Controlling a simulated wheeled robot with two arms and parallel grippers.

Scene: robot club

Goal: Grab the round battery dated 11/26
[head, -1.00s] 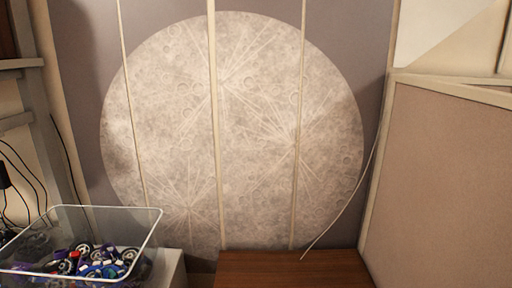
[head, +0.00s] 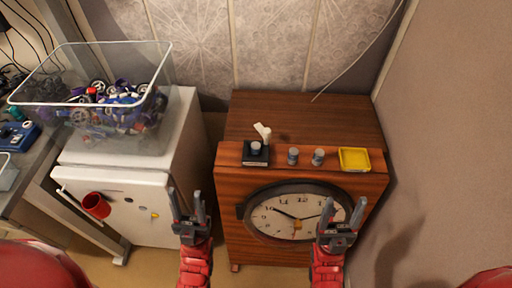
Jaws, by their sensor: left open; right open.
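Two small round grey batteries stand on the front strip of the wooden clock cabinet's top, a left one (head: 293,156) and a right one (head: 318,158). A similar small grey round thing (head: 255,148) sits on a black block (head: 255,158) to their left, with a white piece (head: 263,131) behind it. Any dates are too small to read. My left gripper (head: 185,193) is open and empty, in front of the white cabinet and left of the clock. My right gripper (head: 344,203) is open and empty, in front of the clock face's right side.
A yellow tray (head: 354,168) lies right of the batteries. The wooden cabinet (head: 300,118) has a clock face (head: 285,215) on its front. A clear bin (head: 160,75) of parts stands on the white cabinet (head: 184,120), which bears a red cup (head: 96,205). A wall rises on the right.

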